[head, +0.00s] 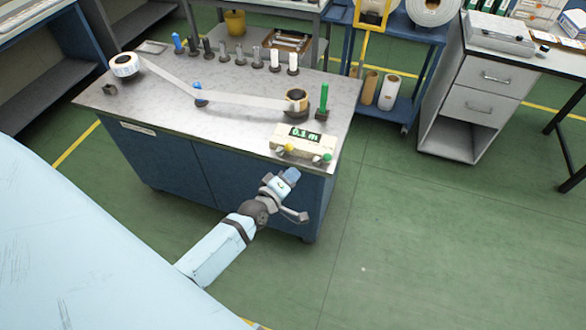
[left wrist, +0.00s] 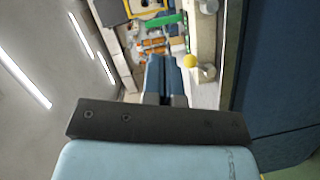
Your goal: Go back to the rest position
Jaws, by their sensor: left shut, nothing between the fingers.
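My left gripper (head: 291,176) is in front of the right end of the rewinder bench, just below the control box (head: 300,137). It is shut and empty. In the left wrist view its two blue-grey fingers (left wrist: 165,78) lie together. The control box reads 0.1 m and has a yellow knob (head: 289,147) and a green knob (head: 327,157). The yellow knob (left wrist: 190,61) shows just right of the fingers in the wrist view; whether they touch is unclear, though a gap shows in the head view. My right gripper is not in view.
The metal-topped bench (head: 200,130) carries a white roll (head: 125,65), a web strip (head: 240,99) and a rewind roll (head: 297,100). A green post (head: 323,100) stands near its right edge. A drawer cabinet (head: 480,85) is at right. Green floor (head: 420,230) at right is clear.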

